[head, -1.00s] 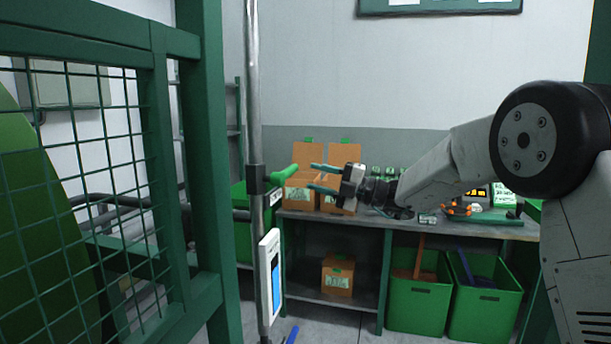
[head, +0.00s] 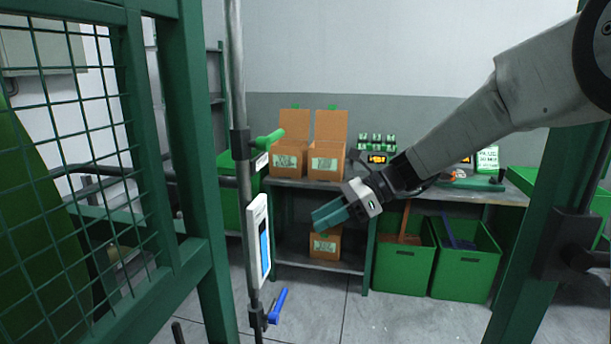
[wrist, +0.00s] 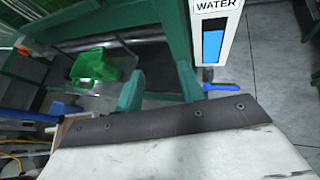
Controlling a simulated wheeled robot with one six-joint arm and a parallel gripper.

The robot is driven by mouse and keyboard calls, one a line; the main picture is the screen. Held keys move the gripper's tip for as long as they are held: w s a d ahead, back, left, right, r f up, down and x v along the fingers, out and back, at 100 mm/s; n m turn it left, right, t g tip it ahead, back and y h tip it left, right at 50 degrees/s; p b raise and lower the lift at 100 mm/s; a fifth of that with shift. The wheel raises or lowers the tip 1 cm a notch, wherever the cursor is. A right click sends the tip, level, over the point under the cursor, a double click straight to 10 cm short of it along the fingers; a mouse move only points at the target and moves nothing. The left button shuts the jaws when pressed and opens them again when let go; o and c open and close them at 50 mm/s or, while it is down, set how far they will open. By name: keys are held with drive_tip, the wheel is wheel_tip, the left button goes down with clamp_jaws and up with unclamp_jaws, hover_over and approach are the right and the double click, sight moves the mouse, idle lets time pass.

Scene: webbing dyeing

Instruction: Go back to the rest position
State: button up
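My gripper (head: 322,215) has teal fingers and hangs at the end of my arm, pointing down and to the left in the head view. It is in front of the workbench, right of the water gauge (head: 258,242). In the wrist view its two fingers (wrist: 159,92) stand apart with nothing between them, so it is open and empty. The green valve handle (head: 270,140) sticks out to the right on the upright pipe (head: 239,90). The blue valve handle (head: 279,305) is lower on that pipe, tilted upward; it also shows in the wrist view (wrist: 222,87).
A green mesh frame (head: 205,200) stands close on the left, and a green post (head: 545,210) on the right. The workbench (head: 290,184) behind holds two open cardboard boxes (head: 326,163). Green bins (head: 402,270) stand below. The floor in front is clear.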

drive_tip(key=s+d+n+t+h, duration=0.1)
drive_tip(key=s+d+n+h, duration=0.5)
drive_tip(key=s, duration=0.9)
drive_tip(key=s+d+f+n+t+h, duration=0.1)
drive_tip(key=s+d+n+h, duration=0.5)
drive_tip(key=s+d+n, duration=0.6)
drive_tip(key=shift+s+d+t, duration=0.4)
drive_tip(key=shift+s+d, duration=1.75)
drive_tip(key=shift+d, duration=0.05)
drive_tip(key=shift+f, duration=0.1)
